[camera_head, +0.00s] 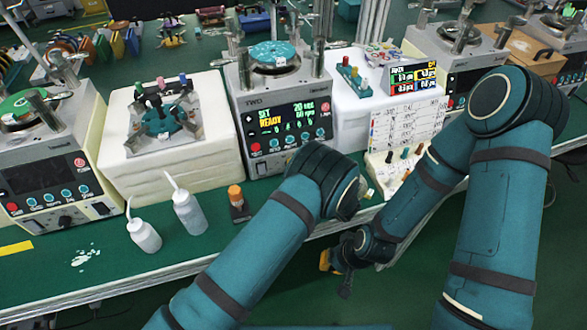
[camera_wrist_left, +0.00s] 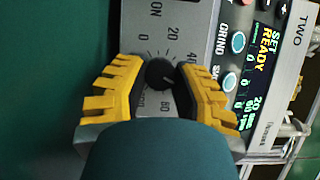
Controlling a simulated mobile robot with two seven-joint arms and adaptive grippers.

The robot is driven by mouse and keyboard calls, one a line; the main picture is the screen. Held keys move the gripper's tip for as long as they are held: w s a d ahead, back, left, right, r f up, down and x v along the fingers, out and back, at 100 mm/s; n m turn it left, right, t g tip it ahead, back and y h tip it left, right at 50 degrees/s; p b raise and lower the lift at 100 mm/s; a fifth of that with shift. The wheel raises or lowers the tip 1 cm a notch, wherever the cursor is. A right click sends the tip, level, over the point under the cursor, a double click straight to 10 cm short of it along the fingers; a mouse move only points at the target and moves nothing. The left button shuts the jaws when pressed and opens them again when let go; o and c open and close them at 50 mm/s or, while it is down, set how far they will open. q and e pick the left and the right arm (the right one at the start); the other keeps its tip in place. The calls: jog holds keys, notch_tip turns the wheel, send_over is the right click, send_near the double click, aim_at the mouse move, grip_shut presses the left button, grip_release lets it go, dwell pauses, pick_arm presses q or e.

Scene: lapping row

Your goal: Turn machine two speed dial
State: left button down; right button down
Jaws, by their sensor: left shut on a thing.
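Machine two (camera_head: 240,100) stands mid-bench in the head view, a pale box with a lit panel reading SET READY and a turquoise plate on top. Its speed dial (camera_wrist_left: 160,73) is a small dark knob on a grey face with printed numbers, in the left wrist view. My left gripper (camera_wrist_left: 160,88) has its yellow fingers on both sides of the knob and is shut on it. In the head view my left arm hides the gripper and dial. My right gripper (camera_head: 328,262) hangs low in front of the bench edge, mostly hidden; its finger spacing is unclear.
Two white squeeze bottles (camera_head: 188,213) (camera_head: 144,235) and an orange-capped bottle (camera_head: 238,200) stand on the green bench left of my left arm. Another machine (camera_head: 50,165) stands at left.

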pick_arm(q)
jog(key=shift+w+r, duration=0.1)
jog(key=shift+r, duration=0.1)
dwell(0.3)
jog(key=c, duration=0.7)
grip_release()
jog(key=shift+c, duration=0.2)
jog(key=shift+o, duration=0.3)
jog(key=shift+f, duration=0.1)
